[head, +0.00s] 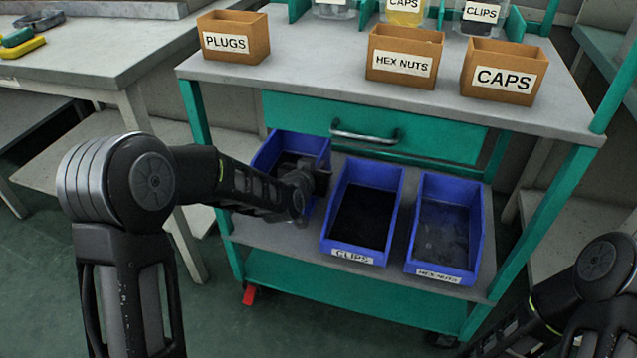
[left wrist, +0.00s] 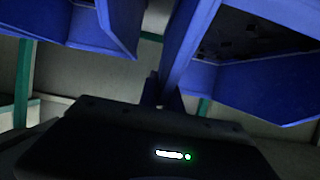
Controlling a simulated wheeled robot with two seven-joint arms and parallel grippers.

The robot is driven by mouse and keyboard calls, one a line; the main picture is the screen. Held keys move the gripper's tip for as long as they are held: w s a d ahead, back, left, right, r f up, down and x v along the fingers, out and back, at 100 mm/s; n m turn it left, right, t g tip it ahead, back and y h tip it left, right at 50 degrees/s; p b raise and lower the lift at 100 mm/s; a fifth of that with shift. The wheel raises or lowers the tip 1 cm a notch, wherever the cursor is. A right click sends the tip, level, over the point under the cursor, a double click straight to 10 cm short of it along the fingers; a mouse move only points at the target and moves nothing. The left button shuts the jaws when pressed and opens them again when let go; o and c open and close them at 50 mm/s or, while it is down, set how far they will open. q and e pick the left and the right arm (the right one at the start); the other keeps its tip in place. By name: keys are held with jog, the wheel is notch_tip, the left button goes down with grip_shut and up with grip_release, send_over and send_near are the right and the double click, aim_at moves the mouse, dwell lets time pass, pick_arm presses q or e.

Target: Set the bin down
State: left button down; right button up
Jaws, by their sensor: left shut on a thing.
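A blue bin (head: 290,145) with a dark inside is at the left of the cart's lower shelf (head: 283,235), under the drawer. My left gripper (head: 318,182) is at its front right side and is shut on the bin. My arm hides much of its front and any label. I cannot tell whether the bin's base touches the shelf. In the left wrist view the fingers (left wrist: 163,93) close on a blue wall (left wrist: 190,40). My right arm shows at the lower right of the head view, but its gripper is out of view.
Blue bins labelled CLIPS (head: 352,255) and HEX NUTS (head: 439,275) stand to the right on the shelf. A green drawer (head: 300,118) with a metal handle (head: 366,137) is above. Cardboard boxes PLUGS (head: 233,38), HEX NUTS (head: 404,55) and CAPS (head: 503,72) stand on top.

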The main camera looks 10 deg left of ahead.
aim_at(303, 210)
pick_arm(q)
jog(key=shift+f+b, duration=1.15)
jog(key=shift+f, duration=1.25)
jog(key=shift+f, duration=0.2)
jog(key=c, duration=1.5)
grip_release()
jog(key=shift+c, duration=0.2)
jog(key=shift+r, duration=0.3)
jog(key=p+v, duration=0.3)
jog(key=v, duration=0.8)
jog(key=shift+s+p, duration=0.15)
jog(key=shift+p, duration=0.2)
jog(key=shift+s, duration=0.35)
